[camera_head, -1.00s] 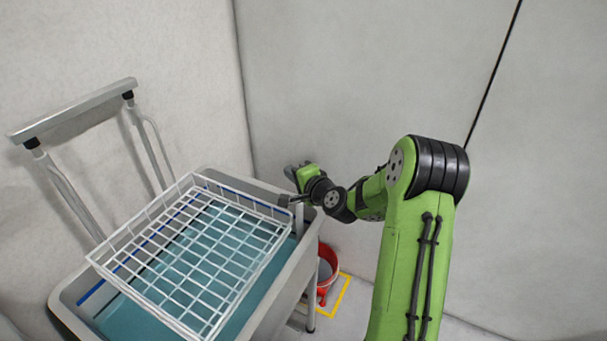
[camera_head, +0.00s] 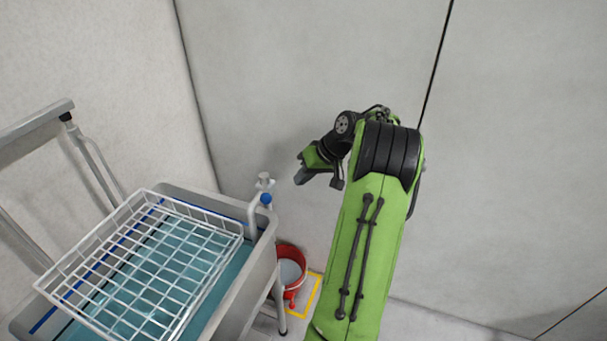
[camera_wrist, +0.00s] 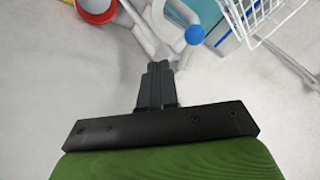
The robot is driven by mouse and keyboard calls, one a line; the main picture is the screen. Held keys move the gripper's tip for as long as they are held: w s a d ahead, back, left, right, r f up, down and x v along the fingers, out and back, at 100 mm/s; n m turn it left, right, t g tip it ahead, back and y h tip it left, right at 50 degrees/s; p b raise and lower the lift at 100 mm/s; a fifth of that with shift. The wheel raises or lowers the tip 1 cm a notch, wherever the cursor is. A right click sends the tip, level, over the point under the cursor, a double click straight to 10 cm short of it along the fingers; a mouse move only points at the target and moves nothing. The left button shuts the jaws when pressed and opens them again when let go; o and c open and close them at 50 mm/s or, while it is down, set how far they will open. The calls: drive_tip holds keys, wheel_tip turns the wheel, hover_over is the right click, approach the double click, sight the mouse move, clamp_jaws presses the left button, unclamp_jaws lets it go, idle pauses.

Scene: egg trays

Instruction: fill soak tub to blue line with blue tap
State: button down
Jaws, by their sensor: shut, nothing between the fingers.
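The grey soak tub (camera_head: 262,262) stands at the left in the head view, with blue-green water (camera_head: 205,290) in it. A blue line (camera_head: 98,268) runs along its inner wall, and the water surface looks a little below it. The tap (camera_head: 253,211) with a blue knob (camera_head: 266,198) stands at the tub's back right corner. The blue knob also shows in the wrist view (camera_wrist: 194,35), ahead and right of the fingertips. My gripper (camera_head: 300,179) is right of the tap, apart from it, shut and empty. Whether water is running cannot be told.
A white wire basket (camera_head: 95,238) sits over the tub and covers much of the water. A red bucket (camera_head: 292,254) stands on the floor right of the tub, by a yellow floor marking (camera_head: 314,296). Walls are behind. The floor at right is clear.

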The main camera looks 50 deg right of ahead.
sight(265, 196)
drive_tip(key=w+a+f+b, duration=0.1)
drive_tip(key=w+a+f, duration=0.3)
drive_tip(key=shift+w+f, duration=0.2)
drive_tip(key=shift+a, duration=0.15)
drive_tip(key=a+m, duration=0.1)
drive_tip(key=w+a+m+h+b, duration=0.1)
drive_tip(key=w+a+m+b, duration=0.1)
drive_tip(key=shift+a+h, duration=0.2)
drive_tip(key=shift+h, duration=0.2)
drive_tip(key=shift+s+d, duration=0.1)
drive_tip(key=shift+d, duration=0.05)
drive_tip(key=shift+r, duration=0.1)
